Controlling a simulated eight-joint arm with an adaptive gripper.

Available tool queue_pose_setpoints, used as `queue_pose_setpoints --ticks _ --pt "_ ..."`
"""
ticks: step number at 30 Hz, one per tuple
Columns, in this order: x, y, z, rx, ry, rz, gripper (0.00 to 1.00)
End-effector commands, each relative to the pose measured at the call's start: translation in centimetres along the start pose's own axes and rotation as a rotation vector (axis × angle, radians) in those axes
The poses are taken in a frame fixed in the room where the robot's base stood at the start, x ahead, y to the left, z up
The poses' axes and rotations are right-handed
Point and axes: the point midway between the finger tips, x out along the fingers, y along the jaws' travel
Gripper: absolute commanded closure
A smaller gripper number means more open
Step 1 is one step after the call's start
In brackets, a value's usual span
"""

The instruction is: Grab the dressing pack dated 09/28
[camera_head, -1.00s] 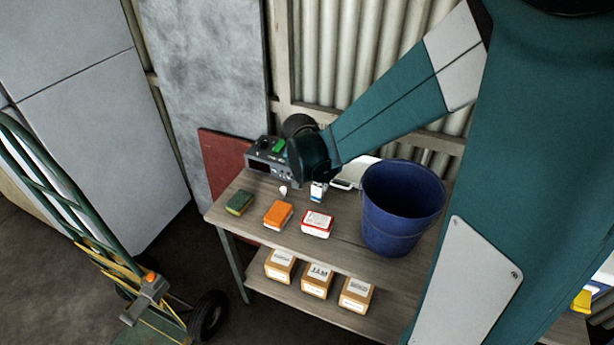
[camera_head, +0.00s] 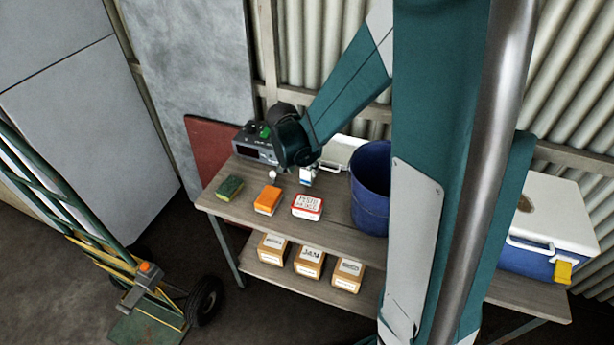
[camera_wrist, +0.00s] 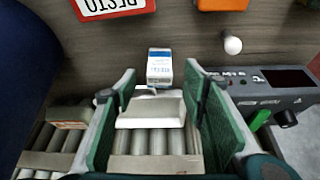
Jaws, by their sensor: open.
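A small white box with a blue band (camera_wrist: 159,72) lies on the table in the wrist view, just beyond and between my fingertips. It also shows in the head view (camera_head: 307,176), partly behind my gripper. Its print is too small for me to read a date, and no 09/28 is legible anywhere. My gripper (camera_wrist: 159,88) is open and empty, with green-padded fingers to either side. In the head view my gripper (camera_head: 300,164) is over the back of the table, close to the box. I cannot tell whether it touches the box.
A blue bucket (camera_head: 370,195) stands right. Cartons (camera_head: 309,262) fill the lower shelf.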

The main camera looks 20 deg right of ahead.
Motion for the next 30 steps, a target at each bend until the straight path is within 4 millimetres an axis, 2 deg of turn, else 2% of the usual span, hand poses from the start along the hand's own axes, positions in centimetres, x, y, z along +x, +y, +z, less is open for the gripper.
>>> queue_pose_setpoints --ticks 9,23,30 --pt "2.0 0.0 0.0 0.000 0.000 0.000 0.57" --pt "2.4 0.0 -0.1 0.000 0.000 0.000 0.57" --pt "4.4 0.1 -0.2 0.000 0.000 0.000 0.57"
